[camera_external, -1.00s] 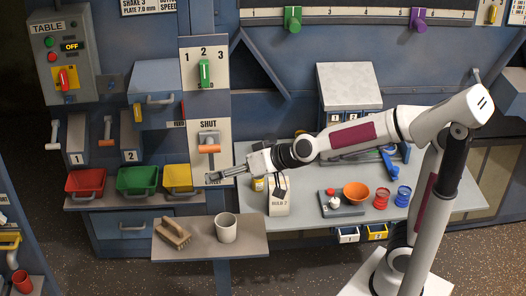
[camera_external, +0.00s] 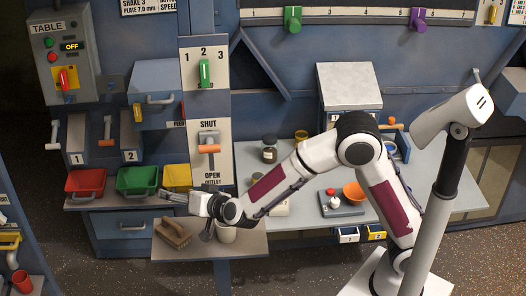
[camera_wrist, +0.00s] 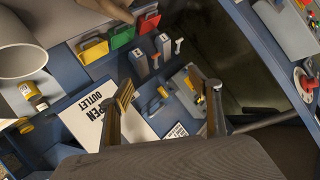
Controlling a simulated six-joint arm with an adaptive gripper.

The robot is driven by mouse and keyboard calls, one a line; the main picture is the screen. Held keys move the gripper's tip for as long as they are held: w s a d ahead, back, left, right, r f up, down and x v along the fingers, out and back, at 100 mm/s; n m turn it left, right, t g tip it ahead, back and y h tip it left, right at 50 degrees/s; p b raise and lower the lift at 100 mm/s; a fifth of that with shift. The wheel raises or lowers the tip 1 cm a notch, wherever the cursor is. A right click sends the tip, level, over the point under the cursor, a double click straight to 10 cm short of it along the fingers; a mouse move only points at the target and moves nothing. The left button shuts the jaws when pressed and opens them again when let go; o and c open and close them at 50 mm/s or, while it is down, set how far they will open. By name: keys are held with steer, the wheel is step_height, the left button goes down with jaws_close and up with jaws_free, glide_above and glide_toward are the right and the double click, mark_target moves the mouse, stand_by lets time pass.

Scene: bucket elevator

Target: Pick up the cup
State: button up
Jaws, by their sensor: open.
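The pale grey cup (camera_external: 227,236) stands on the small brown shelf in the external view, its upper part hidden behind my arm. In the wrist view the cup (camera_wrist: 22,65) shows large at the upper left, cut by the edge and outside my fingers. My gripper (camera_external: 165,193) is above the shelf and points left, with its fingers past the cup. In the wrist view my gripper (camera_wrist: 168,86) is open, with nothing between its fingers.
A brown brush (camera_external: 173,232) lies on the shelf (camera_external: 185,253) left of the cup. Red (camera_external: 86,182), green (camera_external: 137,181) and yellow (camera_external: 177,178) bins stand behind.

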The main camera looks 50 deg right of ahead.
step_height(320, 180, down, 6)
steer(key=m+h, duration=0.1)
steer(key=h, duration=0.2)
steer(key=m+g+h, duration=0.1)
steer(key=m+h, duration=0.1)
steer(key=h, duration=0.7)
glide_toward(226, 233)
steer(key=x, duration=0.5)
steer(key=shift+w+a, duration=0.25)
steer(key=shift+w, duration=0.25)
steer(key=shift+s+d+f+g+h, duration=0.15)
steer(key=shift+s+d+g+h, duration=0.15)
steer(key=shift+d, duration=0.1)
steer(key=shift+x, duration=1.25)
steer(key=shift+r+x, duration=0.1)
steer(key=shift+x, duration=1.2)
steer(key=shift+r+x, duration=0.15)
steer(key=shift+x, duration=1.1)
